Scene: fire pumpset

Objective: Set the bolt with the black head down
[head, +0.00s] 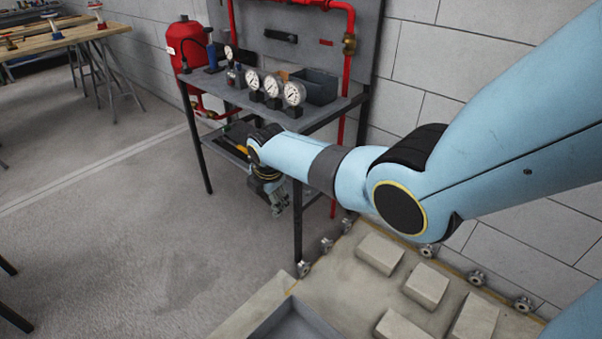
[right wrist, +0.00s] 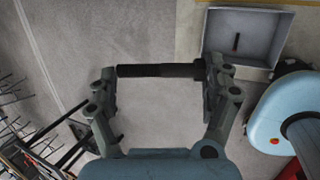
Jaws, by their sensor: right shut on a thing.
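My right gripper (head: 276,203) hangs beside the front of the metal bench, above the floor, in the head view. In the right wrist view the same gripper (right wrist: 160,71) is shut on the bolt with the black head (right wrist: 150,71). The bolt lies crosswise between the two fingers, its dark shaft to the left and its thicker black head at the right finger. I cannot make out the bolt in the head view. My left gripper is not in view.
The bench (head: 335,108) carries several gauges (head: 293,93) and a dark bin (head: 316,86). A pale worktop with blocks (head: 427,286) stands at the front right. A grey tray (right wrist: 262,58) holds a small dark thing. Floor (head: 130,250) at left is mostly clear.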

